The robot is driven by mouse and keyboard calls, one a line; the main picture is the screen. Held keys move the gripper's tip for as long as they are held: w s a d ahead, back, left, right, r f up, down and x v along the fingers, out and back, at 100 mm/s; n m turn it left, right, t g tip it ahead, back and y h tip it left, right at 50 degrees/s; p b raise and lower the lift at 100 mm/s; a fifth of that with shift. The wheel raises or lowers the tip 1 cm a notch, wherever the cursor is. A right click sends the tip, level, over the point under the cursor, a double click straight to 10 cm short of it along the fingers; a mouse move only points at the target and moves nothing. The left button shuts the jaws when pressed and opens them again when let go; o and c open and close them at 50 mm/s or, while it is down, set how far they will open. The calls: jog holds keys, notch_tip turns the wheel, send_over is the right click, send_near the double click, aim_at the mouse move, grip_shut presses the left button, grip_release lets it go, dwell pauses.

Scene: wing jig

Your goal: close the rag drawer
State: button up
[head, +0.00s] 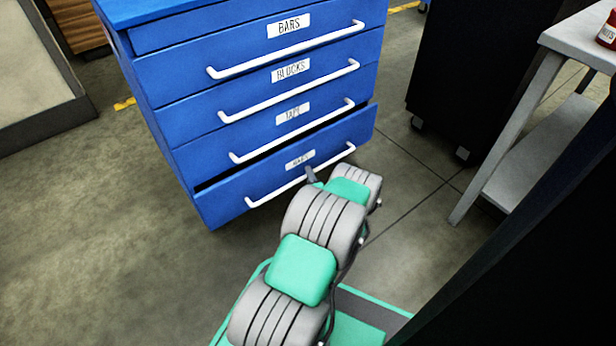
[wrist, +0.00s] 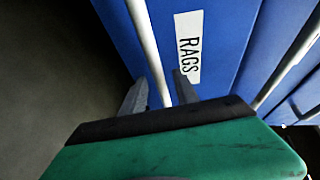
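The rag drawer (head: 280,181) is the bottom drawer of a blue cabinet. It stands slightly out, with a dark gap along its top edge. Its white bar handle (head: 262,198) runs across the front, and its RAGS label (wrist: 189,47) reads clearly in the wrist view. My gripper (head: 312,175) is at the right part of this handle. In the wrist view my gripper (wrist: 160,88) has its two fingers apart, with the white handle (wrist: 148,45) passing between them. I see no clear contact between the fingers and the bar. The arm hides part of the drawer's lower right.
The drawers above, BARS (head: 240,45), BLOCKS (head: 240,88) and TAPE (head: 230,130), look shut. A grey table (head: 555,55) and a black cabinet (head: 465,70) stand to the right. The floor (head: 120,240) at left is clear.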

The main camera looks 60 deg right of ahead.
jog(key=shift+x, duration=1.05)
jog(key=shift+c, duration=0.2)
grip_shut()
dwell(0.4)
